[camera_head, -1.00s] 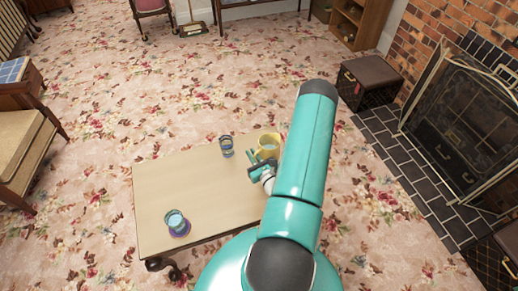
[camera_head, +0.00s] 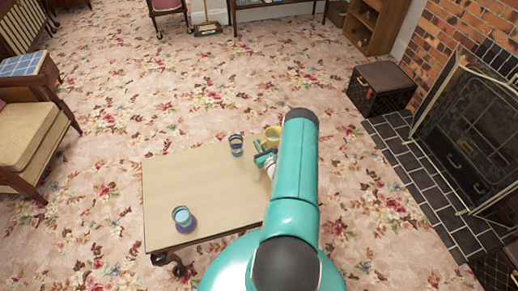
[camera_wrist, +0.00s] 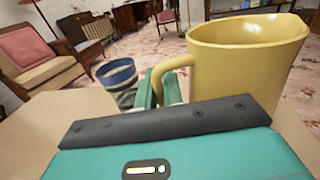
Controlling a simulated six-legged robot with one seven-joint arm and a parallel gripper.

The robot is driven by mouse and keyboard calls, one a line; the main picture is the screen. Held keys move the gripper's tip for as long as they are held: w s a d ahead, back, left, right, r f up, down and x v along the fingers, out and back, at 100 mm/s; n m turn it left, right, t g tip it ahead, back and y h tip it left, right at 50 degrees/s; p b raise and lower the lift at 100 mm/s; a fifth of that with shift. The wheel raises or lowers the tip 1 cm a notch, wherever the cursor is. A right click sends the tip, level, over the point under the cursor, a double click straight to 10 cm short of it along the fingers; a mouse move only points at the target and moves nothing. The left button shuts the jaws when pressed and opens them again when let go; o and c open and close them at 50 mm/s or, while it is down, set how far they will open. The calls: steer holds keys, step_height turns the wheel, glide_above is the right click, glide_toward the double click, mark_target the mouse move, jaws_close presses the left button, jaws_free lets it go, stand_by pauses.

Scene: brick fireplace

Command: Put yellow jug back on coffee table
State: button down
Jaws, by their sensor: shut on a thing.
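The yellow jug (camera_head: 272,136) is at the far right corner of the coffee table (camera_head: 200,190), partly hidden by my arm in the head view. In the wrist view the jug (camera_wrist: 245,60) is large, upright and close, with its handle facing left. My gripper (camera_head: 264,159) is shut on the jug's handle; its green fingers also show in the wrist view (camera_wrist: 158,92). The jug's base is hidden, so I cannot tell whether it touches the tabletop.
A striped blue cup (camera_head: 236,145) stands just left of the jug, near the table's far edge. A blue cup on a purple base (camera_head: 183,219) is at the near left. The middle of the tabletop is clear. A dark box (camera_head: 380,88) and fireplace (camera_head: 470,140) are to the right.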

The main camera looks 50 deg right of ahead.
steer(key=shift+f, duration=1.1)
steer(key=shift+f, duration=0.1)
steer(key=c, duration=1.5)
jaws_free()
steer(key=shift+f, duration=0.1)
steer(key=shift+c, duration=0.2)
